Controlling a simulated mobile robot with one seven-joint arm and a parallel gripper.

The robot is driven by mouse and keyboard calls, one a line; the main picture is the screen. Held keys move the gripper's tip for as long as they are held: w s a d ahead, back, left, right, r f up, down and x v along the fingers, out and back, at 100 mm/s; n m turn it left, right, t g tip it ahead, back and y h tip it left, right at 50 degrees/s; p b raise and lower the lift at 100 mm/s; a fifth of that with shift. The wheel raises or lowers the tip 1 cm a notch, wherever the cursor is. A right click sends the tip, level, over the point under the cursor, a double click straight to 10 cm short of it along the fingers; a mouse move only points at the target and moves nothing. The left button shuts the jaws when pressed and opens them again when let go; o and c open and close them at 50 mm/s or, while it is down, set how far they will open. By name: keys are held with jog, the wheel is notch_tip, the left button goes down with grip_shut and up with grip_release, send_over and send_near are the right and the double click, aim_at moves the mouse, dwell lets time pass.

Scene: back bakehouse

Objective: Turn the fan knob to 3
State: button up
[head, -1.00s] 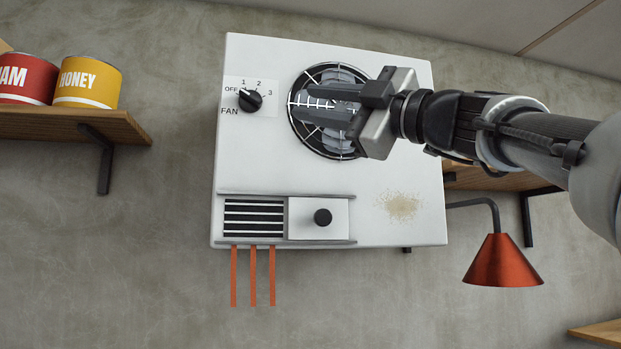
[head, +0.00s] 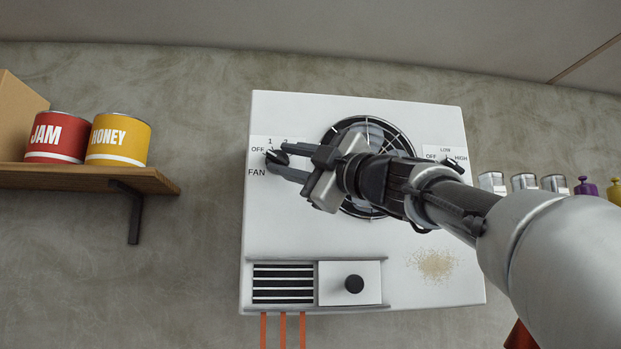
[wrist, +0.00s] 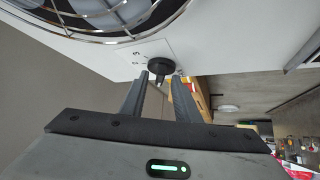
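The black fan knob (head: 278,158) sits on the upper left of the white panel (head: 300,220), beside the printed OFF, 1 and 2. Its pointer appears to face OFF, and the 3 is hidden behind my gripper in the head view. My gripper (head: 275,156) is open, with one finger above and one below the knob. In the wrist view the knob (wrist: 158,66) shows just past and between the fingertips (wrist: 158,82), with a gap between the fingers. I cannot tell whether either finger touches it.
A round fan grille (head: 405,140) is partly behind my arm. A second knob (head: 451,162) marked OFF, LOW and HIGH is at the panel's right. A slider cover with a round black knob (head: 354,284) is below. A shelf (head: 150,181) holds jam and honey tins at left.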

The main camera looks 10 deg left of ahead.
grip_shut()
jog(key=shift+f, duration=0.15)
